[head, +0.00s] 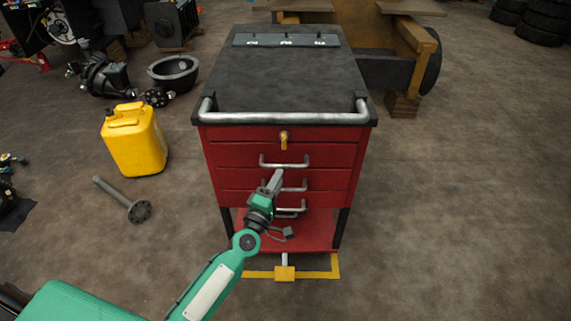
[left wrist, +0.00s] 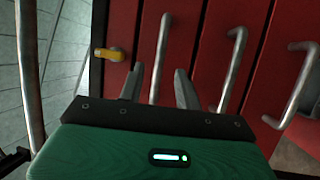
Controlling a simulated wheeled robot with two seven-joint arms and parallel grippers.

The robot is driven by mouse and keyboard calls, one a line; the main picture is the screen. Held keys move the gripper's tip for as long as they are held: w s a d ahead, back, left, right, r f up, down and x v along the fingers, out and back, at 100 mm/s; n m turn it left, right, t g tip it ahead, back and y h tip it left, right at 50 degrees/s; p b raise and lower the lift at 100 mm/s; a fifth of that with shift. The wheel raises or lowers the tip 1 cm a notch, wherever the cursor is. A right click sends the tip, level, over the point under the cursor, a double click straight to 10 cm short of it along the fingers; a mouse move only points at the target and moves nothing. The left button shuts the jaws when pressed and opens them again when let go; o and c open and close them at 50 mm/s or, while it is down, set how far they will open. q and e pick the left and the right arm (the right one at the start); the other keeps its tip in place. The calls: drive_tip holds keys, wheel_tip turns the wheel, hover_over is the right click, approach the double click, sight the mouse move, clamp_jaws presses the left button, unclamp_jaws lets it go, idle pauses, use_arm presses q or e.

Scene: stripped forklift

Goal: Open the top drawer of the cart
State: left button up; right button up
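The red cart (head: 222,155) has a black top and several silver handles on its front, with its drawers closed. The top handle (head: 284,163) is below a yellow key (head: 284,140) in the upper front panel. In the left wrist view the cart appears turned sideways, with the key (left wrist: 108,53) left of the top handle (left wrist: 160,60). My left gripper (head: 275,182) is in front of the drawers, just below the top handle in the head view. Its two fingers (left wrist: 158,88) are apart, with the top handle appearing between them; contact is unclear. My right gripper is out of view.
A silver push bar (head: 285,118) runs along the cart's front top edge. A yellow floor pedal (head: 285,273) is below the cart. The floor at right is clear.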

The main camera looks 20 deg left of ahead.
sight(286, 166)
use_arm(q)
drive_tip(key=shift+x, duration=3.15)
drive_tip(key=shift+c, duration=0.4)
clamp_jaws()
